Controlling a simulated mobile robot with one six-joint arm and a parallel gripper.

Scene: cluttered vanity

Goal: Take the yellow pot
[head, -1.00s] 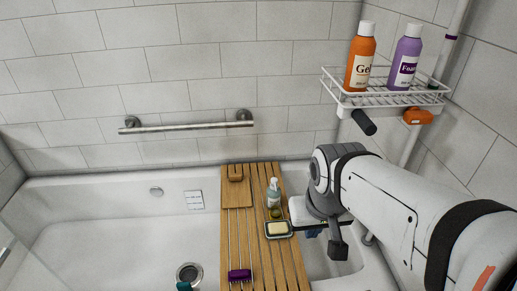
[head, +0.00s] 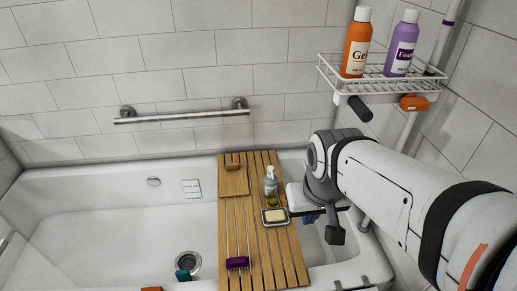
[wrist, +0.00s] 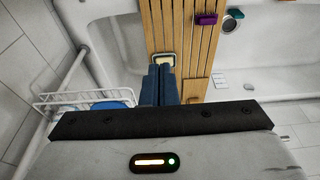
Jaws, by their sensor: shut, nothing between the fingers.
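A small yellowish-olive thing (head: 271,201) stands on the wooden bath board between the pump bottle and the soap dish. It may be the yellow pot, but it is too small and partly covered to be sure. My gripper (wrist: 162,68) has its blue fingers shut and empty in the wrist view. Its tips appear just short of the soap dish (wrist: 165,58), over the board. In the head view my wrist hangs to the right of the board and the fingers cannot be made out clearly.
The board (head: 284,255) spans the tub. It holds a pump bottle (head: 270,181), a soap dish (head: 275,216) and a purple-headed brush (head: 238,263). A wire shelf (head: 385,80) with an orange and a purple bottle hangs upper right. A grab bar (head: 180,117) crosses the wall.

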